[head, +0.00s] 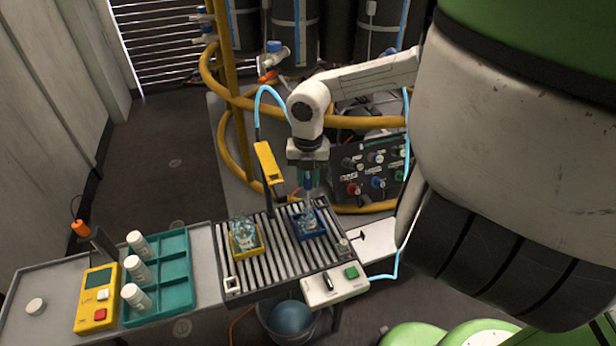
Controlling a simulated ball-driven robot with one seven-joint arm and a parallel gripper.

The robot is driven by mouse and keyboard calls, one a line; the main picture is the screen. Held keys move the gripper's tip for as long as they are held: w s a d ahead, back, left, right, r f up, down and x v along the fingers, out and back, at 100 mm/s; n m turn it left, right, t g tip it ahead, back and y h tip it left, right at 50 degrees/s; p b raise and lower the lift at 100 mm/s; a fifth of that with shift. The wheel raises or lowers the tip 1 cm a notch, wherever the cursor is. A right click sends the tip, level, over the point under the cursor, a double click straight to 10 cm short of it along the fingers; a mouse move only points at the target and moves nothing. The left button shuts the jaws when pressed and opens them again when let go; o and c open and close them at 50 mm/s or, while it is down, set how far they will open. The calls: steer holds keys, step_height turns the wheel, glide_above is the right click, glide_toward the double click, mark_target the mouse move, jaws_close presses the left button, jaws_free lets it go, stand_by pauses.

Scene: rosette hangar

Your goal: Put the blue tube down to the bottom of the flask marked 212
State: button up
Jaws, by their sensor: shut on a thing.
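My gripper (308,182) points down above the blue holder (312,234) on the slatted rack. It is shut on a narrow dark-blue piece, which I take to be the blue tube (309,180). The tube's lower part runs down toward the clear flask (308,218) in the blue holder. I cannot tell whether its tip is inside the flask or how deep. A second clear flask (244,236) stands in the yellow holder (247,251) to the left. No number is readable on either flask.
A light-blue hose (270,91) arches beside my arm. A teal tray (174,292), white bottles (137,268) and a yellow device (97,298) are at left. Yellow rails (226,95) stand behind.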

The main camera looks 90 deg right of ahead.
mark_target(308, 190)
steer(key=shift+f, duration=0.2)
steer(key=shift+f+b, duration=1.45)
steer(key=shift+f, duration=0.75)
steer(key=o, duration=1.6)
steer(key=shift+r, duration=0.15)
steer(key=shift+r+p, duration=1.9)
steer(key=shift+r, duration=0.95)
